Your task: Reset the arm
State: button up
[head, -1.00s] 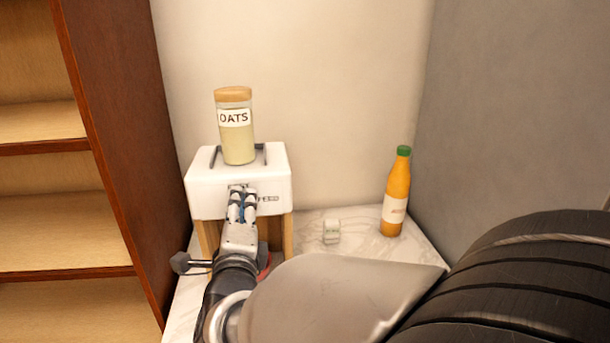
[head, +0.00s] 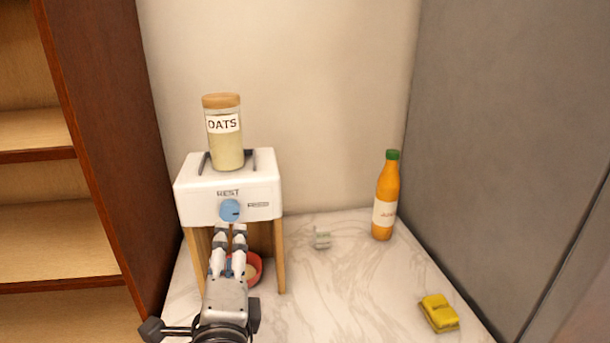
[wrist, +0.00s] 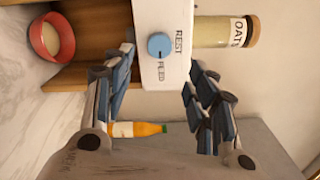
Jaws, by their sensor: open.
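My gripper (head: 230,236) is open and empty in the head view. It is just in front of and below the blue knob (head: 230,210) on the white dispenser (head: 190,203). The wrist view shows both fingers spread apart, with the blue knob (wrist: 160,46) between them in the picture and nothing held. The dispenser front reads REST above the knob, with a second small label to its right. An OATS jar (head: 226,145) with a wooden lid stands on top. A red bowl (head: 255,270) sits under the dispenser, partly hidden by my gripper.
An orange bottle (head: 386,200), a small pale object (head: 322,238) and a yellow sponge (head: 439,313) are on the marble counter (head: 340,290). A wooden shelf unit (head: 105,150) stands at left and a grey panel (head: 480,150) at right. The counter's middle is clear.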

jog(key=shift+v, duration=1.05)
jog(key=shift+w+d, duration=0.1)
